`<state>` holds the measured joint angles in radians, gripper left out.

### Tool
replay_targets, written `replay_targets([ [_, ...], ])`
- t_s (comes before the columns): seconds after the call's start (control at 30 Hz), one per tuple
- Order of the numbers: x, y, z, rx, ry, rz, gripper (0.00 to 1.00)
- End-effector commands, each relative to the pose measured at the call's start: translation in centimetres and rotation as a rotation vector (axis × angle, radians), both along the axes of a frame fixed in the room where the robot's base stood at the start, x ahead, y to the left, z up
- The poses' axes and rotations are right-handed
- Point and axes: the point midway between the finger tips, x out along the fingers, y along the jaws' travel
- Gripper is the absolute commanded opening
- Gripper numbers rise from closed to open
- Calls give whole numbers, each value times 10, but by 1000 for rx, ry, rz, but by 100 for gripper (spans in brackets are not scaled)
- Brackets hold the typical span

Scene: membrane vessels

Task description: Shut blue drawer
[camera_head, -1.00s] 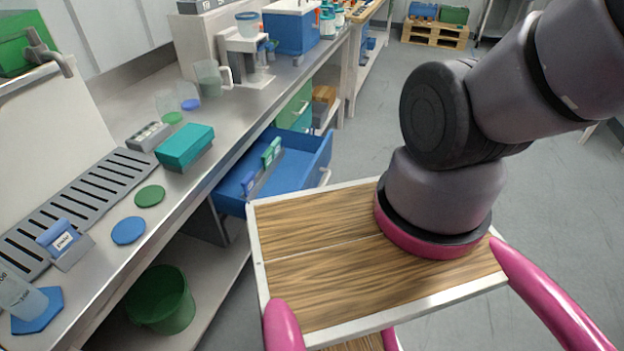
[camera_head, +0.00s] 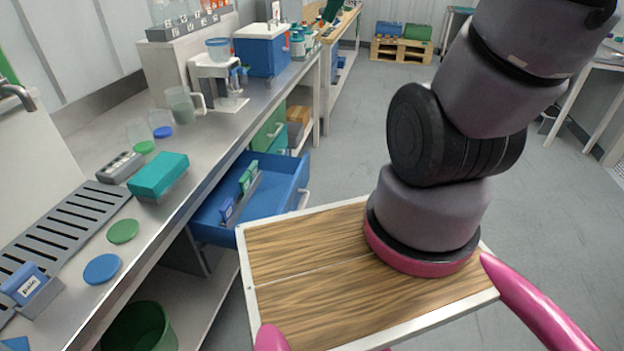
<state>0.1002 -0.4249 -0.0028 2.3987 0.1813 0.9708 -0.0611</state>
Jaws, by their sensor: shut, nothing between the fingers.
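The blue drawer (camera_head: 284,184) stands open, pulled out from under the steel bench to the left of my wooden deck. Its front panel with a pale handle (camera_head: 303,198) faces right, towards the aisle. Inside the drawer, a grey rack holds a blue item (camera_head: 226,209) and green items (camera_head: 246,181). My deck's far left corner overlaps the near part of the drawer in the picture; I cannot tell whether they touch. My arm rises from the deck and leaves the picture at the upper right, so my gripper is not in view.
A closed green drawer (camera_head: 268,130) is beyond the blue one. The steel bench (camera_head: 150,217) carries a teal box (camera_head: 158,174), coloured discs and a jug (camera_head: 181,105). A green bin (camera_head: 140,328) is below the bench. Grey floor (camera_head: 335,150) is free to the drawer's right.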

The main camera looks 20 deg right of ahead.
Motion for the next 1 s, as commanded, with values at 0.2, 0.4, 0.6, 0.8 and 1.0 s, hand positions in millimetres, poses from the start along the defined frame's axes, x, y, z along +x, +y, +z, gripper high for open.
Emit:
replay_targets([
  [0.2, 58, -11, -49, 180, 195, -123, 0],
  [0.4, 106, -29, -105, 351, 342, -253, 0],
  [0.6, 146, -54, -174, 528, 466, -401, 0],
  [0.8, 172, -83, -255, 706, 569, -567, 0],
  [1.0, 182, -112, -348, 880, 650, -749, 0],
])
